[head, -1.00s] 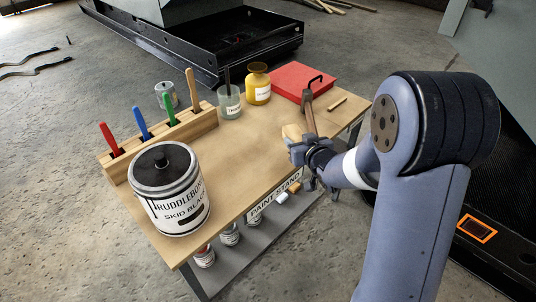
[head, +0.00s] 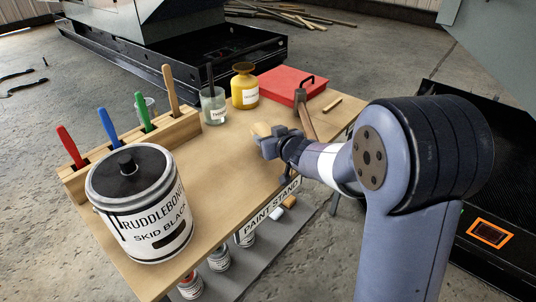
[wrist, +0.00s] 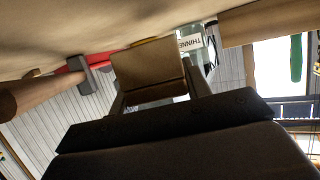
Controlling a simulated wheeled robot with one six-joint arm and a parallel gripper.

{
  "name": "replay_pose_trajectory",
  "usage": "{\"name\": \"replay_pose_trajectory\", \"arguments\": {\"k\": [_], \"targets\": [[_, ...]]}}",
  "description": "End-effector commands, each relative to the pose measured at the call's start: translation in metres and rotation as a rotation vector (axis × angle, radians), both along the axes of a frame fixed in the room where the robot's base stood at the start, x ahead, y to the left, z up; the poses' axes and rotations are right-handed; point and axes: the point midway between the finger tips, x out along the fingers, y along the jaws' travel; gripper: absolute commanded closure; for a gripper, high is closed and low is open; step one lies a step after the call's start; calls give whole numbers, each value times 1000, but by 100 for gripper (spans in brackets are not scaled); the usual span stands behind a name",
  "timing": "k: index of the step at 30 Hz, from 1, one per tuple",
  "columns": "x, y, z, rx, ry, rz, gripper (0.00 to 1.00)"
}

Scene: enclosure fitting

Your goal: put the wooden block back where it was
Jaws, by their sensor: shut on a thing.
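The wooden block (head: 260,129) is a small tan piece held at the tip of my gripper (head: 264,136), low over the table's right half in the head view. I cannot tell from the head view whether it touches the tabletop. In the wrist view the block (wrist: 150,75) sits between the fingers of my gripper (wrist: 152,88), with the tabletop along the top of this upside-down picture. My gripper is shut on it and hides part of it in the head view.
A hammer (head: 306,121) lies right of my gripper, near a red box (head: 281,84). A thinner jar (head: 213,105) and yellow bottle (head: 245,88) stand behind. A wooden rack (head: 186,128) with brushes and a paint can (head: 137,203) stand left. The middle tabletop is clear.

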Motion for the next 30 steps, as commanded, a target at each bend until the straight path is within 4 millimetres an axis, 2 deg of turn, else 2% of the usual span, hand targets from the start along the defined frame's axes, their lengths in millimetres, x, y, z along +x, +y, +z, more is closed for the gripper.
{"name": "replay_pose_trajectory", "arguments": {"k": [5, 10, 22, 23, 30], "targets": [[0, 0, -14, 0, -1, 0, 79], [0, 0, -39, 0, -1, 0, 79], [0, 0, -43, 0, -2, 0, 79], [0, 0, -42, 0, -1, 0, 53], [0, 0, -42, 0, -1, 0, 33]]}}
